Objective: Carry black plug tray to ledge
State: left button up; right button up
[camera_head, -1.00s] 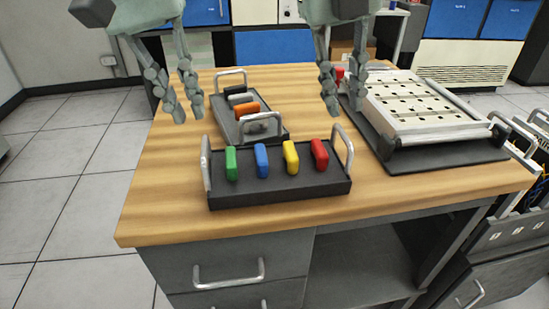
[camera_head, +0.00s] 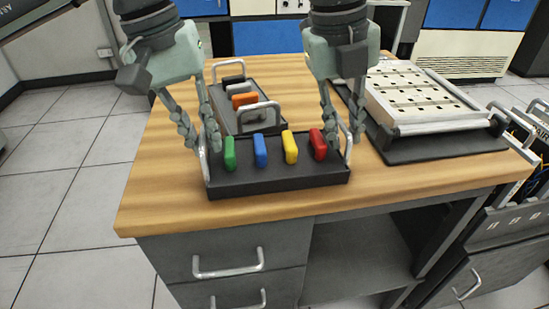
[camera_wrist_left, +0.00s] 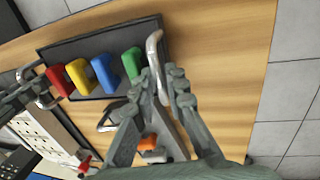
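A black plug tray (camera_head: 280,184) with a silver handle at each end stands near the table's front edge. It holds a green, a blue, a yellow and a red plug in a row, and also shows in the left wrist view (camera_wrist_left: 118,29). My left gripper (camera_head: 203,146) is open, its fingers on either side of the tray's left handle (camera_wrist_left: 153,47). My right gripper (camera_head: 346,140) is open, its fingers on either side of the right handle (camera_head: 348,150). Whether any finger touches a handle, I cannot tell. No ledge can be made out for certain.
A second dark tray (camera_head: 224,118) with black, pale and orange plugs stands just behind, close to my left gripper. A large pale slotted panel (camera_head: 415,98) on a dark base lies at the right. Bare wood (camera_head: 160,185) is free at the left.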

pick_arm(q)
grip_shut()
pick_arm(e)
grip_shut()
pick_arm(q)
jog(key=shift+r, duration=0.15)
pick_arm(e)
jog(key=shift+r, duration=0.15)
